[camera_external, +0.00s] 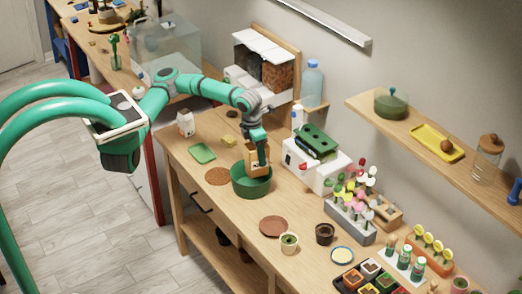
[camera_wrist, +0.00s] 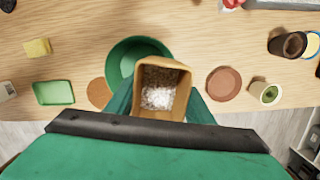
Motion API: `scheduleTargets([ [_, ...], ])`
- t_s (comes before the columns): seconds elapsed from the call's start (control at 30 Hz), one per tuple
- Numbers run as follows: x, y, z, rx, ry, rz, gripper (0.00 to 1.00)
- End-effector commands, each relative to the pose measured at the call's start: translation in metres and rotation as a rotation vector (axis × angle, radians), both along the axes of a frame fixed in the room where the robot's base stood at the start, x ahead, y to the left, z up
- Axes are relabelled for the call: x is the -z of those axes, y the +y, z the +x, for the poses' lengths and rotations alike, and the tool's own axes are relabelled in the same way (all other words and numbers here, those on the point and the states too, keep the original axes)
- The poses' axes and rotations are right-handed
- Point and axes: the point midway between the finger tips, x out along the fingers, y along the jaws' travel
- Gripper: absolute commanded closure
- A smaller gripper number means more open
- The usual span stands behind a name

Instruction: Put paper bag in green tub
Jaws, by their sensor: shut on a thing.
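The paper bag (camera_external: 252,160) is brown, open at the top and upright. In the wrist view the bag (camera_wrist: 163,90) shows pale grainy contents. My gripper (camera_external: 262,160) is shut on the bag and holds it above the green tub. The green tub (camera_external: 251,188) stands on the wooden table, and the bag's lower end is at or just over the tub's rim. In the wrist view the tub (camera_wrist: 122,58) shows behind and to the left of the bag. The bag's underside and part of the tub's inside are hidden.
A green tray (camera_external: 202,153), a cork mat (camera_external: 217,176) and a yellow sponge (camera_external: 229,140) lie left of the tub. A brown saucer (camera_external: 273,226) and small pots (camera_external: 289,242) lie to its right. A white machine (camera_external: 310,170) stands behind.

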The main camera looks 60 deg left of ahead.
Motion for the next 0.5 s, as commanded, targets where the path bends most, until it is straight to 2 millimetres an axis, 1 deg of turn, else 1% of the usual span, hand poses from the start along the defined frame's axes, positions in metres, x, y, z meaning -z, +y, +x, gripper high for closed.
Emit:
scheduleTargets([
  [0.03,0.001,0.013,0.000,-0.053,-0.002,-0.001,0.87],
  [0.1,0.001,0.026,0.000,-0.115,-0.004,-0.003,0.87],
  [0.2,0.002,0.038,0.000,-0.168,-0.006,-0.004,0.87],
  [0.27,0.006,0.041,0.000,-0.186,-0.007,-0.004,0.87],
  [0.33,0.015,0.043,-0.001,-0.195,-0.005,-0.005,0.87],
  [0.5,0.044,0.043,-0.001,-0.195,-0.005,-0.006,0.87],
])
